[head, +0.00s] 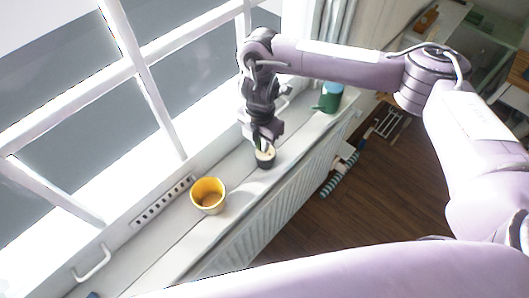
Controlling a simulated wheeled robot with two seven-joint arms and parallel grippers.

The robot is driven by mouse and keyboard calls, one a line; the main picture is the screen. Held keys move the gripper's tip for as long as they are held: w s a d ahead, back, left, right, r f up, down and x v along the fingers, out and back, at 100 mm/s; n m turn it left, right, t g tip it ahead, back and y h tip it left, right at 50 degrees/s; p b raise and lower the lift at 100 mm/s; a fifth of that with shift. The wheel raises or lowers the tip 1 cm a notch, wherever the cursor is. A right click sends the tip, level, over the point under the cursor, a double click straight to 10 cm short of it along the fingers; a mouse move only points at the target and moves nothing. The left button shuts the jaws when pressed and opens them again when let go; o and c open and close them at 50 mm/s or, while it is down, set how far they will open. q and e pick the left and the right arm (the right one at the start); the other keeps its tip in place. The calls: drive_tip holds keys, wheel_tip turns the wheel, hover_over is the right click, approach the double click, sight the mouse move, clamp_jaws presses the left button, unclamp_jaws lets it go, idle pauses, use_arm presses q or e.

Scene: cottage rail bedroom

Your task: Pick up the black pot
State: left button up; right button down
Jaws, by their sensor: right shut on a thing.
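The black pot (265,161) is small and dark with a pale top. It is on or just above the white window sill (176,236), and I cannot tell whether it touches it. My right gripper (263,147) points down from above and is shut on the pot at its rim. The fingertips are small and partly hidden by the wrist. My left gripper is not in view.
A yellow pot (208,196) stands on the sill to the left of the black pot. A green and blue container (330,96) stands on the sill to the right. The window frame (150,98) runs close behind, and a radiator (285,200) is below the sill.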

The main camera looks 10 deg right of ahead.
idle(0.3)
wheel_tip(320, 180, up, 20)
idle(0.8)
idle(0.9)
